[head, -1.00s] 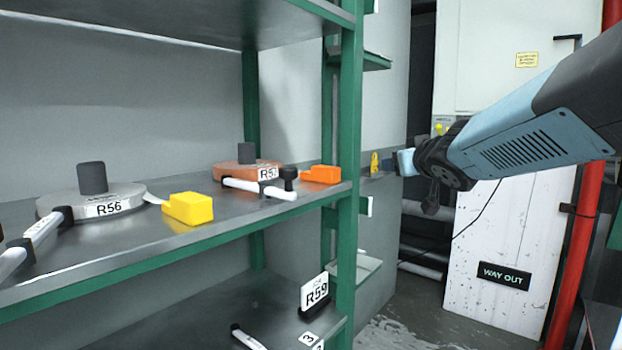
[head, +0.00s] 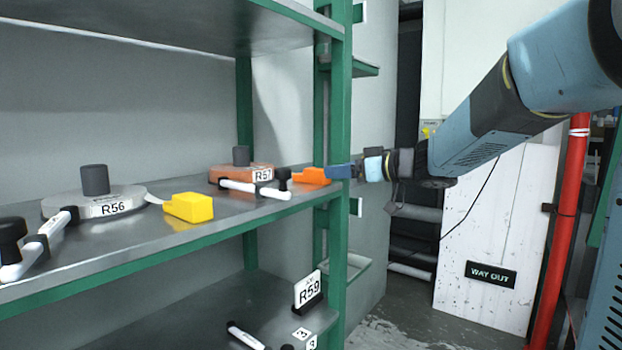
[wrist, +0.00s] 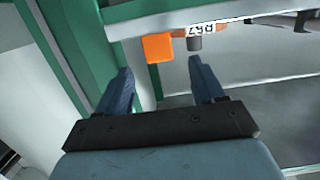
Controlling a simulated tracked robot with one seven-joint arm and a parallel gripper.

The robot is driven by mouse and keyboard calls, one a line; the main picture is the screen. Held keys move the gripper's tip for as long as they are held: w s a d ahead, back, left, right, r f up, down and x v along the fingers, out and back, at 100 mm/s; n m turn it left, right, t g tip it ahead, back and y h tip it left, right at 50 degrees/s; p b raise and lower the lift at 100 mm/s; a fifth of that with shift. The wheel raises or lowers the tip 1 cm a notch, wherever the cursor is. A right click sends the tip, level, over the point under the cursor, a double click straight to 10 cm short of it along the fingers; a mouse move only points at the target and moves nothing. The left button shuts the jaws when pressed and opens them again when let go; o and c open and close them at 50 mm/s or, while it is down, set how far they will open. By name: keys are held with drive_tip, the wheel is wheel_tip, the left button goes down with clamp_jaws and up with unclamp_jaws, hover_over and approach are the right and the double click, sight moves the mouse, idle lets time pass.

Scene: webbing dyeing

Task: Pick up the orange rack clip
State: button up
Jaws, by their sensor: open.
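The orange rack clip (head: 311,176) lies on the middle shelf near its right end, beside the green upright. In the wrist view the clip (wrist: 158,47) shows beyond the fingertips, between their lines, nearer the left finger. My gripper (head: 340,172) points left at the clip from outside the rack, its tip by the green upright. In the wrist view my gripper (wrist: 160,68) is open with nothing between its fingers. In the head view the tip overlaps the upright and nearly meets the clip's right end; the wrist view shows a gap.
The green upright (head: 340,120) stands close to my gripper. A reel marked R57 (head: 228,172), with a white bar (head: 250,188) before it, lies left of the clip. A yellow clip (head: 188,207) and reel R56 (head: 75,204) are farther left. A red pipe (head: 562,240) stands at right.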

sight(312, 168)
drive_tip(key=x, duration=0.4)
drive_tip(key=shift+w+a, duration=0.1)
drive_tip(key=shift+a, duration=0.15)
drive_tip(key=shift+x, duration=2.7)
drive_tip(key=shift+w+d+r, duration=0.1)
drive_tip(key=shift+r, duration=0.05)
drive_tip(key=shift+c, duration=0.2)
drive_tip(key=c, duration=1)
drive_tip(key=shift+r, duration=0.1)
drive_tip(key=shift+c, duration=0.2)
